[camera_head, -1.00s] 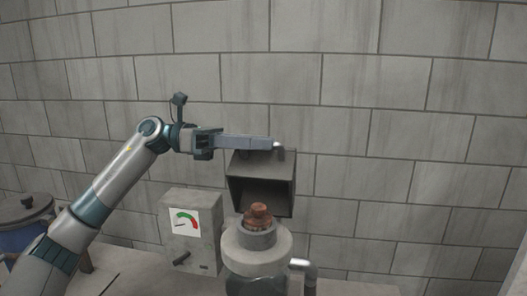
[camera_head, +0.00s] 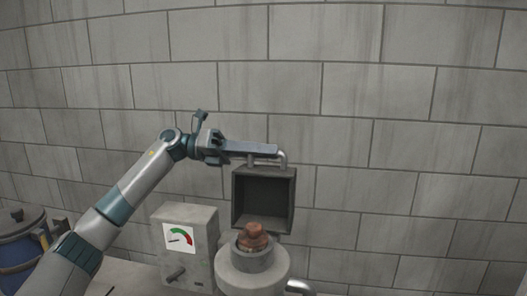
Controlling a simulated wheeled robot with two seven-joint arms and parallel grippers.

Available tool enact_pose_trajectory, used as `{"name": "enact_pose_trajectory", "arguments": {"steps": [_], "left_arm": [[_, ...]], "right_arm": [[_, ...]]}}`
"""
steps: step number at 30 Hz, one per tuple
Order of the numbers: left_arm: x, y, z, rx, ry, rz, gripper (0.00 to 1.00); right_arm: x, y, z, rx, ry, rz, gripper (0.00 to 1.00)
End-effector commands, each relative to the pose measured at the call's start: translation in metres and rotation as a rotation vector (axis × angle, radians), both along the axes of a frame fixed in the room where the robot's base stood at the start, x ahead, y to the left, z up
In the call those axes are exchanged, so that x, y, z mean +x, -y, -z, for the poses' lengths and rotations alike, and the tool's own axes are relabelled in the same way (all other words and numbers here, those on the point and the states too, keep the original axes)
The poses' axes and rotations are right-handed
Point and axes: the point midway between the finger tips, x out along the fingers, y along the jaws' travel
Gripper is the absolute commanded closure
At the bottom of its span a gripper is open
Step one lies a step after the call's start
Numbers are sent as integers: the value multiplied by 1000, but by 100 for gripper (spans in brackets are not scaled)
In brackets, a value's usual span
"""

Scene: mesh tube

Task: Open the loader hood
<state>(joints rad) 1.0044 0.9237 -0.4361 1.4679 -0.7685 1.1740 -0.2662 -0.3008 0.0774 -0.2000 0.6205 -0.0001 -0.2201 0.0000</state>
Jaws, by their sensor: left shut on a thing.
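The loader hood is a dark grey box (camera_head: 236,201) above the loader, tipped up so that its hollow inside faces me. A silver bar handle (camera_head: 283,159) runs along its top edge. My left gripper (camera_head: 270,151) reaches in from the left with its long grey fingers along the handle and is shut on it; the fingers hide part of the bar. Below the hood is the round grey loader mouth (camera_head: 252,278), uncovered, with reddish-brown lumps (camera_head: 255,237) heaped in it. My right gripper is not in view.
A grey box with a red-green dial (camera_head: 180,237) and a small lever stands left of the loader. A blue lidded drum (camera_head: 22,245) is at the far left. A block wall (camera_head: 400,130) is behind; the space right of the hood is clear.

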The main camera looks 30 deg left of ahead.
Motion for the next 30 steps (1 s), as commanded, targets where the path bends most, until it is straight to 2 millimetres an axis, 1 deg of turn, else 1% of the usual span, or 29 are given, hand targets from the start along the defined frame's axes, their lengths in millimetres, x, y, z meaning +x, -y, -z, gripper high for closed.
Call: {"name": "enact_pose_trajectory", "arguments": {"steps": [1, 8, 9, 10, 11, 23, 26, 30], "left_arm": [[-1, 4, 10, 13, -14, 11, 100], [-1, 4, 11, 14, -15, 12, 100], [-1, 4, 11, 14, -15, 13, 79], [-1, 4, 11, 14, -15, 12, 72], [-1, 4, 11, 13, -13, 11, 69], [-2, -1, 5, 7, -5, 6, 69], [-3, -7, 5, 6, -5, 4, 69], [-7, -21, 6, 7, -4, 3, 69]], "right_arm": [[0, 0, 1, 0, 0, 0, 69], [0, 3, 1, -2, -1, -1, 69], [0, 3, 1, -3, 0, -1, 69], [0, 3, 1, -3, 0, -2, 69], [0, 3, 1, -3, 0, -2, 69], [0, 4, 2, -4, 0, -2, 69], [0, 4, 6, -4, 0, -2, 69], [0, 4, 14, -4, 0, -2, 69]]}}
